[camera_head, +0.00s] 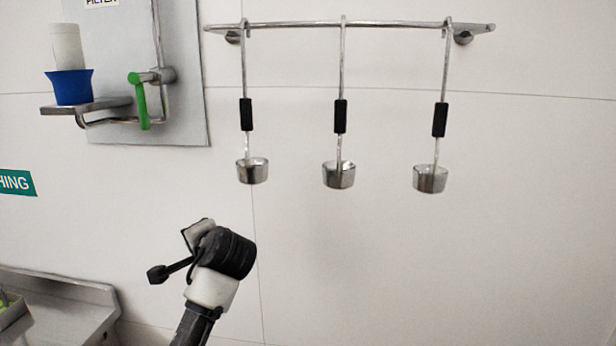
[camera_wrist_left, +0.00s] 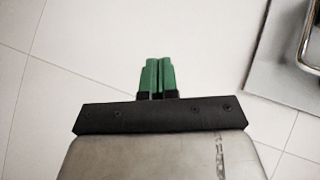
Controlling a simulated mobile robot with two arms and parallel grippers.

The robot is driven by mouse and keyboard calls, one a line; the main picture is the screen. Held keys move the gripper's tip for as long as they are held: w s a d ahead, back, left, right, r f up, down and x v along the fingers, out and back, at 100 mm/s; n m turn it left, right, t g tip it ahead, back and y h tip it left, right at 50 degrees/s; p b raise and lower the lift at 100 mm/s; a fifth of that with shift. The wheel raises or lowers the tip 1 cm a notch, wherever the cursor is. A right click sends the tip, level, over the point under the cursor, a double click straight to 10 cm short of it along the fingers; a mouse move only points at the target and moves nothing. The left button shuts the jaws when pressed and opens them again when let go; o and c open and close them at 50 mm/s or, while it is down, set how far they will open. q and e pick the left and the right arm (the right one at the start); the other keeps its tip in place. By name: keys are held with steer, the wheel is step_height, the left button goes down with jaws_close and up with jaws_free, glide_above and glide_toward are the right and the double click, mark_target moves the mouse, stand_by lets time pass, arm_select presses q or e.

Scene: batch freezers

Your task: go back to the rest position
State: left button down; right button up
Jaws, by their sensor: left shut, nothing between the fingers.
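My left gripper (camera_wrist_left: 158,62) shows in the left wrist view, its two green fingers side by side and shut with nothing between them. Only pale tiled surface is seen beyond the fingertips. In the head view a black and white arm of mine rises from the lower edge, left of centre, in front of the white wall. Its green fingers cannot be made out there. My right gripper is in neither view.
Three ladles (camera_head: 253,171) (camera_head: 339,174) (camera_head: 431,179) hang from a wall rail (camera_head: 380,25). A blue cup (camera_head: 70,87) stands on a metal shelf (camera_head: 112,103) near a green handle (camera_head: 141,105). A metal basin (camera_head: 70,300) is at lower left. The wall at right is clear.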

arm_select(q)
steer(key=s+f+n+g+h, duration=0.1)
steer(key=s+f+h, duration=0.1)
steer(key=s+f, duration=0.5)
steer(key=s+f+g+h, duration=0.15)
steer(key=s+f, duration=0.25)
steer(key=f, duration=0.6)
steer(key=s+d+f+n+g+h, duration=0.15)
steer(key=s+f, duration=0.25)
steer(key=s, duration=0.6)
steer(key=s+f+n+g+h, duration=0.2)
steer(key=s+f, duration=0.2)
steer(key=s, duration=0.6)
steer(key=s+d+f+n+g+h, duration=0.15)
steer(key=s+f, duration=0.25)
steer(key=s, duration=0.6)
step_height(320, 180, down, 30)
steer(key=b, duration=0.5)
steer(key=s+a+f+g+b, duration=0.2)
steer(key=s+a+f+b, duration=0.1)
steer(key=s+f, duration=1.3)
step_height(320, 180, down, 4)
steer(key=shift+s+a+f+m+b, duration=0.2)
steer(key=shift+s+m+b, duration=0.1)
steer(key=shift+b, duration=0.4)
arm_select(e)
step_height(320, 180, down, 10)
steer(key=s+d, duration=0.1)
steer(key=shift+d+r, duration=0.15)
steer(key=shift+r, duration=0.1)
